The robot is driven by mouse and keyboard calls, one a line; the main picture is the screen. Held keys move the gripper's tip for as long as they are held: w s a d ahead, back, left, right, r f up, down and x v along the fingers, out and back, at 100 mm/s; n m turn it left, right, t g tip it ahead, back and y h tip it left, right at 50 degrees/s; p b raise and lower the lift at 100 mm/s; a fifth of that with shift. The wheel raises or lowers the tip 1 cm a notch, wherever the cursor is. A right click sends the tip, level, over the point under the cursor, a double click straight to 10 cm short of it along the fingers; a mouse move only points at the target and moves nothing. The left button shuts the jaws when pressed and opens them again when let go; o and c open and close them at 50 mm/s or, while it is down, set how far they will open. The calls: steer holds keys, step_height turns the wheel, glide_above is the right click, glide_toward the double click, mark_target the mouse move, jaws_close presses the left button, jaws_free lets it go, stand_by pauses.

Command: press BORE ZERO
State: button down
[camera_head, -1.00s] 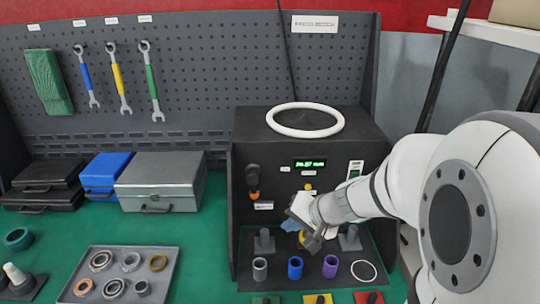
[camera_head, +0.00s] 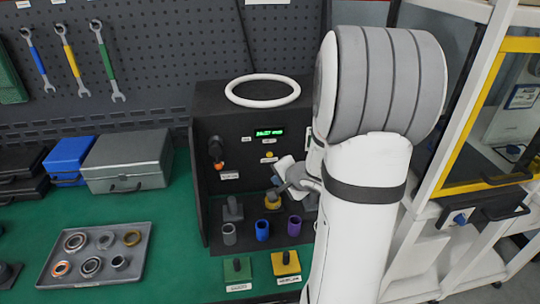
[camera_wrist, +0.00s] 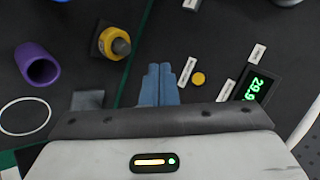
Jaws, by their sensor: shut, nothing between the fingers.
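A round yellow button (camera_head: 269,154) sits on the dark front panel of the test station, below a green lit display (camera_head: 269,132). In the wrist view the yellow button (camera_wrist: 198,79) lies between small white labels, right of my fingertips; the label text is too small to read. The display (camera_wrist: 258,88) is farther right there. My gripper (camera_wrist: 158,72) has its blue fingers together and empty, apart from the button in the picture. In the head view my gripper (camera_head: 277,182) is in front of the panel, just below the button; my arm hides the panel's right part.
A yellow ring on a grey post (camera_wrist: 112,42) stands near my fingers. A purple sleeve (camera_head: 294,226), blue sleeve (camera_head: 262,230) and grey sleeve (camera_head: 229,234) stand on the station base. A black knob (camera_head: 215,147) is at panel left. A yellow-framed cabinet (camera_head: 472,186) is at right.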

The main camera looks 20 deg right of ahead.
mark_target(270, 154)
steer(key=shift+d, duration=0.1)
steer(key=shift+w+d+p, duration=0.4)
steer(key=shift+w+p, duration=0.1)
steer(key=shift+w, duration=0.9)
steer(key=shift+w+d+p, duration=0.35)
steer(key=shift+w+p, duration=0.2)
steer(key=shift+w, duration=0.85)
steer(key=shift+w+d+p, duration=0.4)
steer(key=shift+w+p, duration=0.1)
steer(key=shift+w, duration=0.9)
steer(key=shift+w+d+b, duration=0.1)
steer(key=shift+w+b, duration=0.3)
steer(key=shift+w+d, duration=0.1)
steer(key=shift+w, duration=0.25)
steer(key=shift+s+b, duration=0.1)
steer(key=shift+b, duration=0.2)
steer(key=shift+s+a+b, duration=0.2)
steer(key=shift+s+b, duration=0.45)
steer(key=shift+s, duration=0.05)
